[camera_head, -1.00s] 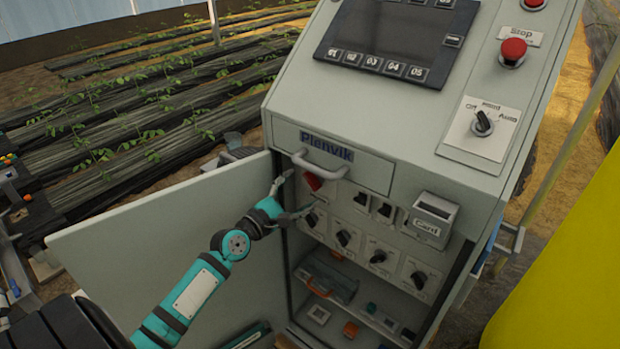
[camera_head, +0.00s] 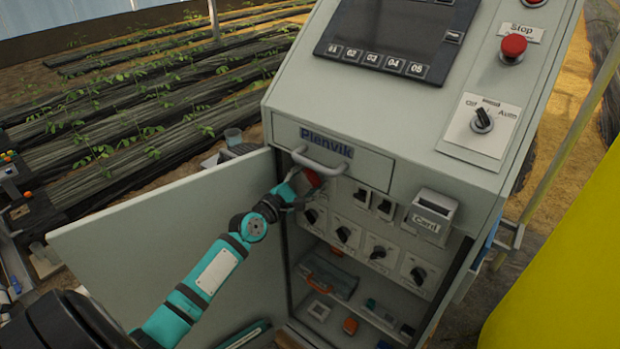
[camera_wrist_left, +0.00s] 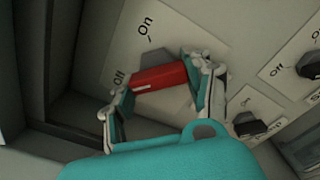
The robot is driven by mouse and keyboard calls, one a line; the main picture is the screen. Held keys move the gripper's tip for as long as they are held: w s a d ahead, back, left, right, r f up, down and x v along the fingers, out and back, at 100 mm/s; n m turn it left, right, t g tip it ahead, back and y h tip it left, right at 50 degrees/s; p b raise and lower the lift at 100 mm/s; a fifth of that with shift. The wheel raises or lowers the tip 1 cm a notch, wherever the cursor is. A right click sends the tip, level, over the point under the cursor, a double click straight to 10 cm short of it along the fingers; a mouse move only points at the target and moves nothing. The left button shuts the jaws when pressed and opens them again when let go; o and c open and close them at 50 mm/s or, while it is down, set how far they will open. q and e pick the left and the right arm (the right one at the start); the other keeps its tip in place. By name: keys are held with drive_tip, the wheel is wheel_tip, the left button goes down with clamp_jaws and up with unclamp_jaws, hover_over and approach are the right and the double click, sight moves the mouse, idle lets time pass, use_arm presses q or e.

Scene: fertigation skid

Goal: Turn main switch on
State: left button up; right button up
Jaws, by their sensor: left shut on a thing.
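The main switch is a red handle (camera_wrist_left: 160,77) on a pale plate (camera_wrist_left: 185,38) marked On and Off in the left wrist view. My left gripper (camera_wrist_left: 160,90) has a finger at each end of the handle and is shut on it. The handle lies crosswise, one end near the Off mark, and the On mark stands clear above it. In the head view the red handle (camera_head: 312,178) shows partly behind the gripper (camera_head: 294,190), inside the open cabinet (camera_head: 390,160). My right gripper is not in view.
Several black rotary knobs (camera_head: 344,235) sit right of and below the red handle. A drawer handle (camera_head: 318,160) is just above the gripper. A card holder (camera_head: 430,217) juts out at right.

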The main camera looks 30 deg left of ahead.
use_arm(q)
drive_tip(key=shift+c, duration=1.3)
drive_tip(key=shift+m, duration=0.3)
drive_tip(key=m, duration=0.8)
drive_tip(key=shift+a+r+m, duration=0.1)
drive_tip(key=shift+r+m, duration=0.1)
drive_tip(key=shift+m, duration=0.2)
drive_tip(key=m, duration=0.3)
drive_tip(key=shift+r+m, duration=0.1)
drive_tip(key=shift+m, duration=0.2)
drive_tip(key=shift+m+p, duration=0.9)
drive_tip(key=shift+m, duration=1.6)
